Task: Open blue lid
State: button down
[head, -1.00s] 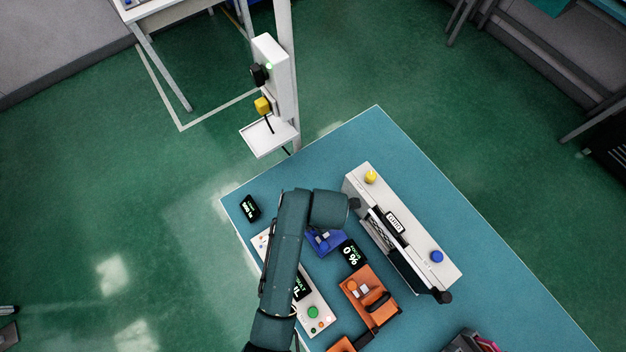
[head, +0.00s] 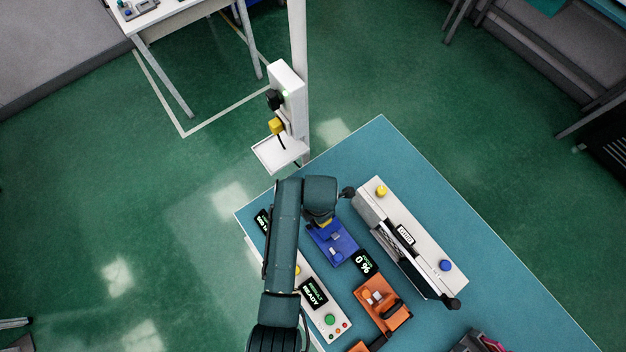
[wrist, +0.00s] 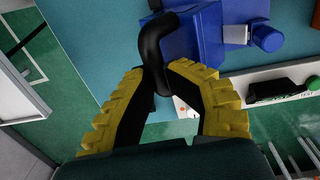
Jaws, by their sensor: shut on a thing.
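The blue unit (head: 334,246) lies on the teal table in the head view, beside my arm. In the wrist view its blue body (wrist: 205,28) fills the upper middle, with a blue round knob (wrist: 267,38) on its right. A black curved handle (wrist: 150,42) comes down from its left side. My gripper (wrist: 155,78) has its yellow-edged fingers shut on the handle's lower end. In the head view my gripper (head: 323,221) is mostly hidden under my arm. I cannot tell where the lid and its base part.
An orange unit (head: 382,303) and a "0 %" display (head: 366,263) stand close to the blue unit. A long white housing (head: 415,240) with yellow and blue knobs lies to the right. A white panel (head: 327,318) lies below. The table's far right is clear.

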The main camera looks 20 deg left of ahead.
jog(key=shift+w+a+f, duration=0.1)
jog(key=shift+a, duration=0.05)
dwell(0.4)
jog(key=c, duration=1)
grip_release()
jog(key=r, duration=1.2)
jog(key=shift+s+d+r, duration=0.1)
jog(key=shift+s+d, duration=0.1)
jog(key=shift+d, duration=0.05)
